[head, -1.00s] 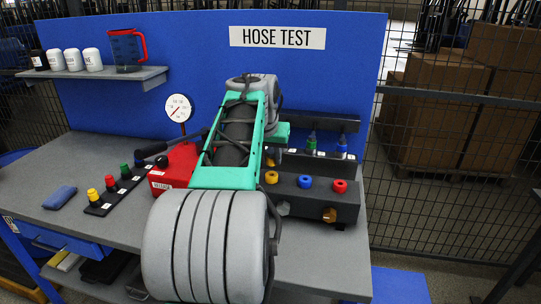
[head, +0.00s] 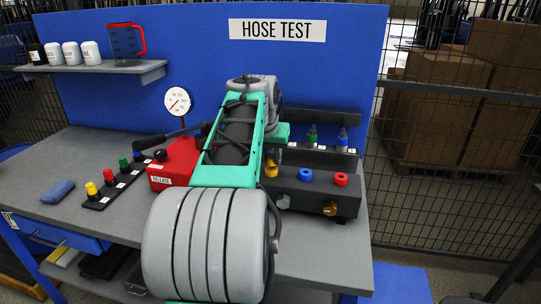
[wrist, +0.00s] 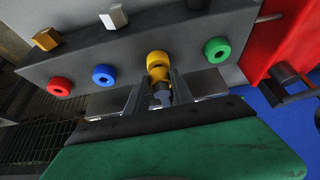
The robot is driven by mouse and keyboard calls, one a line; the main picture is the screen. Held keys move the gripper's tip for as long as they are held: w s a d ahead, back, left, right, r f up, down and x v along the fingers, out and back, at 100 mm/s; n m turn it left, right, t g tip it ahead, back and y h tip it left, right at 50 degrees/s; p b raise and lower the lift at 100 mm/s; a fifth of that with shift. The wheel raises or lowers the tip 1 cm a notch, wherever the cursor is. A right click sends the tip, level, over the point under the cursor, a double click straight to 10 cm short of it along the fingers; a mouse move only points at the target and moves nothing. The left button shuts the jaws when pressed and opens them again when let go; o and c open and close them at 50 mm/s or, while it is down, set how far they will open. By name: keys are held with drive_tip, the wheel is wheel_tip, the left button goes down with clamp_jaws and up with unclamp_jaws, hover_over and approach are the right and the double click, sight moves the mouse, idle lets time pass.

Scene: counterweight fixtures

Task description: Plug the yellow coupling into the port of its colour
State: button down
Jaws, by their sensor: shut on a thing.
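In the wrist view my gripper (wrist: 158,88) is shut on the yellow coupling (wrist: 160,75), which has a yellow end and a grey body between the fingers. The coupling's yellow end overlaps the lower edge of the yellow port (wrist: 156,58), a ring on the dark block. I cannot tell whether it touches or has entered the port. In the head view the yellow port (head: 271,171) shows at the block's left end, beside my arm. My arm hides most of the gripper there.
The dark block (head: 320,198) also carries a blue port (head: 305,174), a red port (head: 340,179) and a green port (wrist: 217,48). Behind it a rack (head: 318,158) holds green and blue couplings. A red pump (head: 176,162) with a gauge (head: 178,101) stands left.

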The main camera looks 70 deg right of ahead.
idle(0.4)
drive_tip(key=shift+f+b, duration=0.4)
drive_tip(key=shift+f, duration=0.2)
drive_tip(key=shift+f, duration=0.25)
drive_tip(key=c, duration=1)
unclamp_jaws()
drive_tip(key=shift+p+v, duration=0.85)
drive_tip(key=shift+v, duration=0.95)
drive_tip(key=p+v, duration=0.3)
drive_tip(key=v, duration=0.3)
drive_tip(key=shift+r, duration=0.3)
